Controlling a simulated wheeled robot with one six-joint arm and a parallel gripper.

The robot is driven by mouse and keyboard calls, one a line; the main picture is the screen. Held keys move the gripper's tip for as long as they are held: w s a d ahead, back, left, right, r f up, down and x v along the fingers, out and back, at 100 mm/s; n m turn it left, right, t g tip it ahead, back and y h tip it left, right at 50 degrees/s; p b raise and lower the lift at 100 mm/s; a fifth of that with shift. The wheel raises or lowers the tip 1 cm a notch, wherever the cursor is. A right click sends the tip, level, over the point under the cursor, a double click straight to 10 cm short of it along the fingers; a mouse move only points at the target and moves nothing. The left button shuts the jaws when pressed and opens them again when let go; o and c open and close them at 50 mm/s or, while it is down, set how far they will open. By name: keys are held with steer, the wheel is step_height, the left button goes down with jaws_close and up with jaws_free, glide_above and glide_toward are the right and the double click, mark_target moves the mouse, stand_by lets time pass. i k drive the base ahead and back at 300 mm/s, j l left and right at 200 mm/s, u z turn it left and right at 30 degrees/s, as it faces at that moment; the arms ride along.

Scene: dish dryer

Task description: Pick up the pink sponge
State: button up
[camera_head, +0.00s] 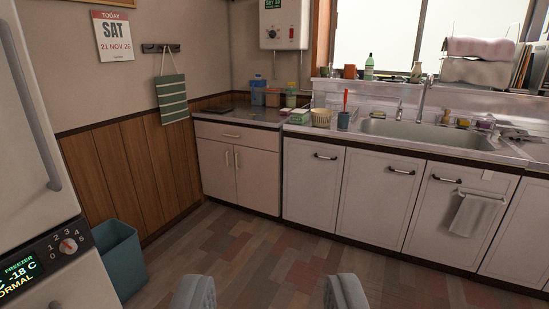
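My gripper (270,288) shows at the bottom of the view with its two grey fingers wide apart. It is open and empty, far from the counter.
The wooden floor (250,250) ahead is clear up to the white cabinets (370,195). A fridge (35,170) and a blue bin (120,260) stand at the left. A towel (472,214) hangs on a cabinet at the right.

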mark_target(286, 111)
steer(key=i, duration=3.5)
steer(key=i+z, duration=0.15)
steer(key=i, duration=0.35)
steer(key=i+j+z, duration=0.15)
steer(key=i, duration=0.4)
